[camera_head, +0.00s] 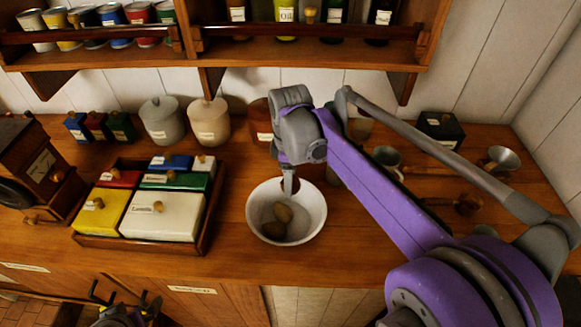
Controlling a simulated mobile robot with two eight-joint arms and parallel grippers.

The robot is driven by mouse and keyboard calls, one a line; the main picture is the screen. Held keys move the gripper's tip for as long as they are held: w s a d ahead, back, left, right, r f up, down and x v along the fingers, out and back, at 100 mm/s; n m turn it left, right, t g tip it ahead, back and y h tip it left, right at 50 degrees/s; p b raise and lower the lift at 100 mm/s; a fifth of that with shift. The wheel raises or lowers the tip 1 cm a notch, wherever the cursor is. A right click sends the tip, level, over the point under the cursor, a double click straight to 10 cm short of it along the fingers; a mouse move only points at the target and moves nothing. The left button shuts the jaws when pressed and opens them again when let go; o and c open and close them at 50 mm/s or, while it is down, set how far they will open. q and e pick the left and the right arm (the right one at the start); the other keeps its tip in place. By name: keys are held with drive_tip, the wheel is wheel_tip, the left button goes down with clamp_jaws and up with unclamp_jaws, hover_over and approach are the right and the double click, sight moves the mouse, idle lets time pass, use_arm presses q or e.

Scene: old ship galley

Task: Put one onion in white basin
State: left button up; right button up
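The white basin (317,222) stands on the wooden counter near the middle. Two brownish round things lie in it, one (283,212) above the other (273,231); I cannot tell for sure that they are onions. My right gripper (290,186) points down over the far part of the basin. A darker reddish-brown patch shows beside its finger; whether this is a held onion is unclear. The finger opening is mostly hidden.
A wooden tray (205,222) of coloured labelled boxes stands left of the basin, with a coffee grinder (45,165) beyond. Lidded jars (161,120) line the back wall. Metal cups and a dark box (440,127) stand right. A shelf (310,52) hangs above.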

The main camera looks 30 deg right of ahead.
drive_tip(key=shift+s+a+f, duration=0.1)
drive_tip(key=shift+s+f, duration=0.05)
drive_tip(key=shift+f, duration=0.4)
drive_tip(key=shift+s+f+b, duration=0.1)
drive_tip(key=shift+f+b, duration=1.1)
drive_tip(key=shift+f, duration=1.2)
use_arm(q)
drive_tip(key=s+f, duration=0.1)
drive_tip(key=f, duration=0.1)
drive_tip(key=s+f, duration=0.1)
drive_tip(key=shift+s+a+f, duration=0.1)
drive_tip(key=shift+s+f, duration=0.2)
drive_tip(key=shift+f, duration=0.05)
drive_tip(key=shift+w, duration=0.1)
use_arm(e)
drive_tip(key=o, duration=1.5)
wheel_tip(320, 180, up, 11)
drive_tip(key=shift+p, duration=0.3)
use_arm(q)
drive_tip(key=shift+w+r, duration=0.2)
drive_tip(key=shift+r, duration=0.2)
